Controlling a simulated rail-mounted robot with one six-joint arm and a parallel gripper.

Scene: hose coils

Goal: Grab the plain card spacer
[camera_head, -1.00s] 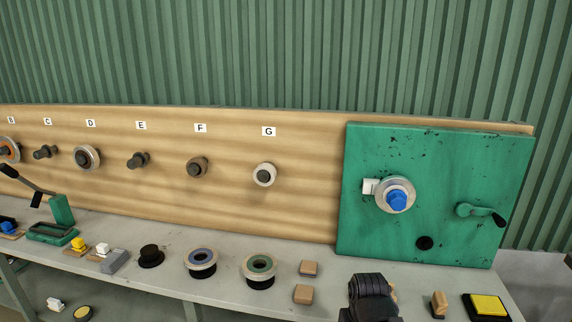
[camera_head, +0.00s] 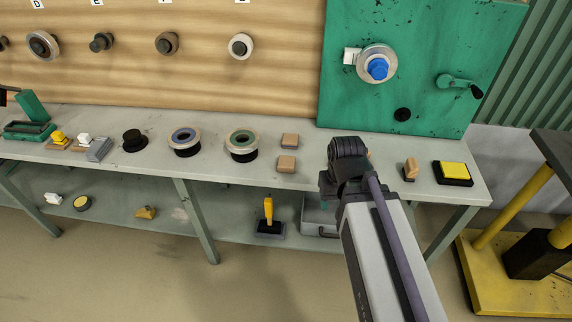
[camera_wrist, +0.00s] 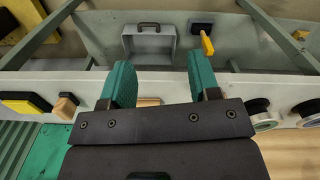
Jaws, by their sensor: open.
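Two small tan blocks that look like card spacers lie on the bench in the head view. The nearer one (camera_head: 286,163) looks plain tan. The farther one (camera_head: 290,140) has a darker lower edge. A sliver of another tan piece (camera_head: 370,154) shows behind my arm. In the wrist view, a tan block (camera_wrist: 148,101) shows partly between my fingers, mostly hidden by the gripper body; I cannot tell which block it is. My gripper (camera_wrist: 161,65) has green fingers set wide apart with nothing held. In the head view it is above the bench, right of the two blocks; its fingertips are hidden.
Coils (camera_head: 242,146) stand left of the blocks. A wooden stamp (camera_head: 410,170) and a yellow pad (camera_head: 454,172) lie to the right. A green panel (camera_head: 430,60) rises behind. A lower shelf holds a yellow-handled tool (camera_head: 268,215) and a grey case (camera_head: 318,218).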

